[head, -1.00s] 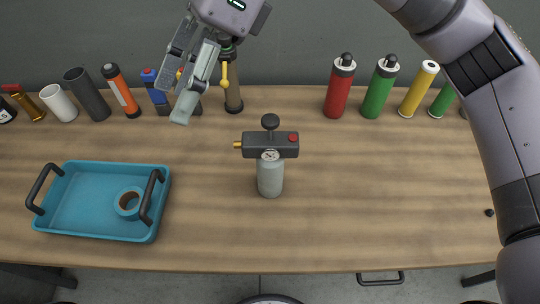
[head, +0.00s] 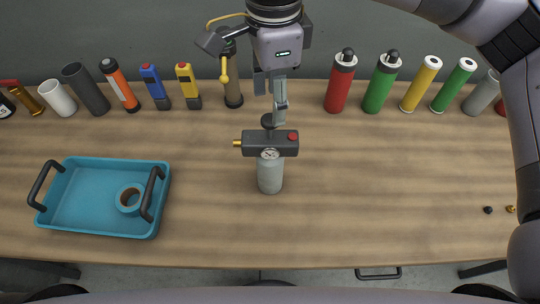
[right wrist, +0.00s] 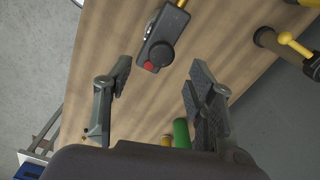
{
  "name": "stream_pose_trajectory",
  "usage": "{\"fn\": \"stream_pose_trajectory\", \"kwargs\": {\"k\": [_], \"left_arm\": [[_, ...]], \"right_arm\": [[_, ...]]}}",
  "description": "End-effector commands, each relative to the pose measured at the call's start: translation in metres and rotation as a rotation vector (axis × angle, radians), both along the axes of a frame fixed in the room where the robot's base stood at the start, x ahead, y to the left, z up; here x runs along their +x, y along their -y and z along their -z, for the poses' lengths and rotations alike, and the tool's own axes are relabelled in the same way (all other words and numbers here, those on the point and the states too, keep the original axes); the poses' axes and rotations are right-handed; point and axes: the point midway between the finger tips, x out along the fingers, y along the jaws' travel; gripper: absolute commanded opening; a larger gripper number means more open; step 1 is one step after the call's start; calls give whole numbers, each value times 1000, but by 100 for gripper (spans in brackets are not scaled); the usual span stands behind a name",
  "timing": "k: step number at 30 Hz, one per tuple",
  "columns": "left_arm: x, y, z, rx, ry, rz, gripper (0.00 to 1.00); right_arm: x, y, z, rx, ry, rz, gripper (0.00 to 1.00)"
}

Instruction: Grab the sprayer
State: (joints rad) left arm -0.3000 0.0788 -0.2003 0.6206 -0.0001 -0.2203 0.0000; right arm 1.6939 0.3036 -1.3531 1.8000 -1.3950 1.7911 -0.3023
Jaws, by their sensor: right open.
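The sprayer (head: 270,172) stands upright on the wooden table, with a pale grey bottle, a dark head block, a round black knob on top, a red button and a brass nozzle pointing left. In the right wrist view its dark head (right wrist: 158,42) shows ahead of the fingers, apart from them. My right gripper (head: 272,110) is just behind and above the sprayer's knob in the head view. In the right wrist view my right gripper (right wrist: 155,85) is open and empty, its fingers wide apart. My left gripper does not show.
Several cylinders and devices line the table's back edge, including a red cylinder (head: 340,88) and a green one (head: 380,88). The table right of the sprayer is mostly clear.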

Motion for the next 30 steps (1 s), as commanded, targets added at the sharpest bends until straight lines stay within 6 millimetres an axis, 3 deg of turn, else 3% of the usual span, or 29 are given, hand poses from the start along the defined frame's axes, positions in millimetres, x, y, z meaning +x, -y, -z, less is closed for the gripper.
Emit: {"fn": "stream_pose_trajectory", "kwargs": {"k": [8, 12, 18, 25, 30], "left_arm": [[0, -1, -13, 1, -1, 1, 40], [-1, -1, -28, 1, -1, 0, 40], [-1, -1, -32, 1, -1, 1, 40], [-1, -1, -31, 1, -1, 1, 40], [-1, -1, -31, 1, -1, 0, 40]], "right_arm": [[-1, -2, 19, 0, -3, -1, 51], [-2, -7, 39, 0, -4, -3, 51], [-1, -6, 62, 0, -2, -1, 51], [0, -7, 64, 1, 0, -1, 51], [0, -7, 64, 1, 0, -1, 39]]}}
